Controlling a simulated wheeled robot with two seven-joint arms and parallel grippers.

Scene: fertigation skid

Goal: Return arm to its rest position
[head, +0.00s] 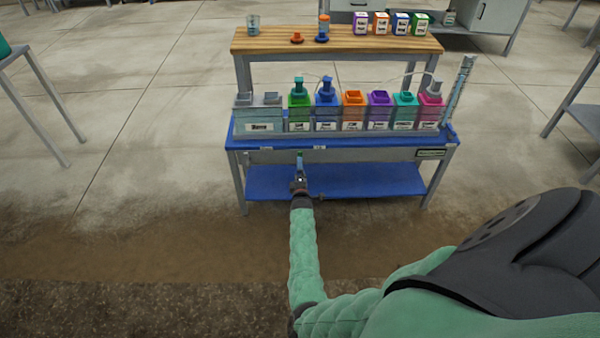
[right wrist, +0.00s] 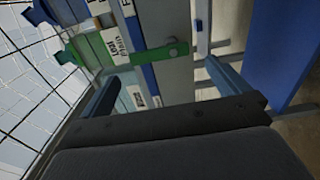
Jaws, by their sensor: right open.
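My right arm reaches forward from the lower right of the head view to the front of the blue skid bench (head: 340,180). Its gripper (head: 300,168) is just below the front edge of the upper shelf. In the right wrist view the two fingers of that gripper (right wrist: 165,88) stand apart, so it is open. A green lever-like part (right wrist: 160,54) shows beyond the fingertips, and nothing is visibly held. Whether a finger touches it I cannot tell. My left gripper is not in view.
Coloured tanks, such as an orange one (head: 353,112), line the bench's upper shelf. A wooden shelf (head: 350,40) stands behind with an orange cap (head: 297,38) and several small bottles. Tables stand at both sides. Open concrete floor (head: 150,150) lies left of the bench.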

